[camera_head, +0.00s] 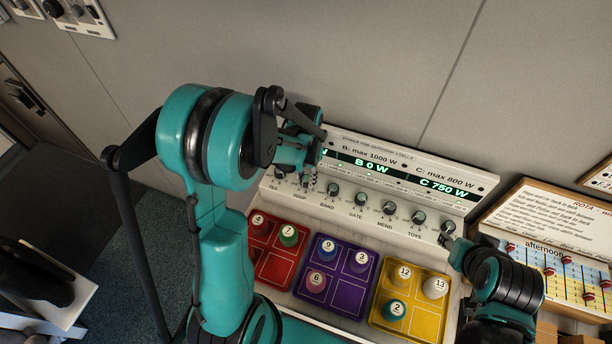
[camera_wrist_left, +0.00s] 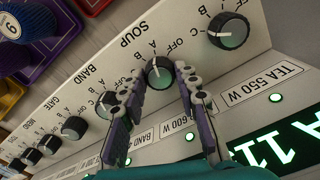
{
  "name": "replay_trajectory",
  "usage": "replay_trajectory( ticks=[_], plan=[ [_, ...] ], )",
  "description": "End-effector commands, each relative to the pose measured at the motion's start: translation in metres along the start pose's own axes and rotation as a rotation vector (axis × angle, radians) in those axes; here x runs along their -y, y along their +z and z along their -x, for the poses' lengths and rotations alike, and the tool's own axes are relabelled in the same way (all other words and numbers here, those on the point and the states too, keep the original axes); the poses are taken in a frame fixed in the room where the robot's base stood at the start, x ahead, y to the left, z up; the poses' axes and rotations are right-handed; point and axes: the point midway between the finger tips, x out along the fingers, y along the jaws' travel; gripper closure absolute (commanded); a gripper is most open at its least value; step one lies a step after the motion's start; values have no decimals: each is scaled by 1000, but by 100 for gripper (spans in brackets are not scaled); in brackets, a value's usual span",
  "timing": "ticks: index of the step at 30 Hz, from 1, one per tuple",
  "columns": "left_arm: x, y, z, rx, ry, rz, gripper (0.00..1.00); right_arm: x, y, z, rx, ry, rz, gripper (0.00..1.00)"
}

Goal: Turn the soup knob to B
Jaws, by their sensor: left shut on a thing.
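The soup knob (camera_wrist_left: 158,73) is a dark round knob with a pale face and a white pointer line, on the white panel (camera_wrist_left: 75,65). Its scale shows OFF, A and B; the pointer seems to lie near A. My left gripper (camera_wrist_left: 161,82) has a finger on each side of this knob and is shut on it. In the head view my left gripper (camera_head: 309,182) reaches down to the panel's left part and mostly hides the soup knob. My right gripper (camera_head: 451,234) is near the panel's right end; its jaws are too small to read.
The tea knob (camera_wrist_left: 228,30) and band knob (camera_wrist_left: 108,104) flank the soup knob closely. A green display (camera_head: 372,164) reads B 0 W. Red (camera_head: 272,268), purple (camera_head: 345,300) and yellow (camera_head: 418,330) trays with numbered pieces lie below. A rota board (camera_head: 540,215) stands right.

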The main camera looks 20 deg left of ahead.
Motion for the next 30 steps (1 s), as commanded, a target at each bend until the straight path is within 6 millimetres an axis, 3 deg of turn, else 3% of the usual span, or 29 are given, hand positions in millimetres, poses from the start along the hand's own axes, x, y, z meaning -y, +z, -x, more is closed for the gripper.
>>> replay_trajectory(
  ticks=[18, 30],
  plan=[
    [0, 0, -1, 0, 0, 453, 98, 0, 8, -12, 0, 0, 0, 60],
    [0, 0, 0, 0, 0, 598, 98, 0, 10, -14, 0, 0, 0, 60]
  ],
)
